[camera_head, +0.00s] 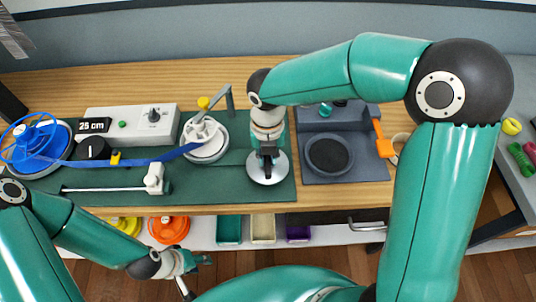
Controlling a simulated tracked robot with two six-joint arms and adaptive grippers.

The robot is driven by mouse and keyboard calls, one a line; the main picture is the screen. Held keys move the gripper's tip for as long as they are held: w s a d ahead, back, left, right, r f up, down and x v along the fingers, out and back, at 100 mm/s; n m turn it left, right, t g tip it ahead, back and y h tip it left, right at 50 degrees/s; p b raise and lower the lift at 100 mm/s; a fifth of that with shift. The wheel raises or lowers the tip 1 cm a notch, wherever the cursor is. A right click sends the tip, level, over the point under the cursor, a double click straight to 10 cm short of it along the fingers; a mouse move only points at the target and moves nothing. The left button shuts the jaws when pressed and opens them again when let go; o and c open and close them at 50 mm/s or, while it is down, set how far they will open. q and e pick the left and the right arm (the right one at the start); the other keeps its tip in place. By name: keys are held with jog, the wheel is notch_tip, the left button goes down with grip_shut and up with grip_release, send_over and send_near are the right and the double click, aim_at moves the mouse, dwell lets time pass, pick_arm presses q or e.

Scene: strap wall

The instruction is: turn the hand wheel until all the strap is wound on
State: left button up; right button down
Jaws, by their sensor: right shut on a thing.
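The blue strap (130,162) runs from the blue reel (40,140) at the left, past the guide on the board, to the white winding spool (204,140). Some strap still shows between the two. The hand wheel (282,168) is a silver disc on the green board, right of the spool. My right gripper (268,158) points down over the wheel and is shut on it; its fingers hide the exact grip point. My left gripper (198,275) is at the lower front, below the bench edge, open and empty.
A grey box (150,115) with a knob and a "25 cm" label stands behind the strap. Orange and yellow reels and small bins sit on the shelf below.

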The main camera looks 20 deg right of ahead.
jog(key=shift+m, duration=0.4)
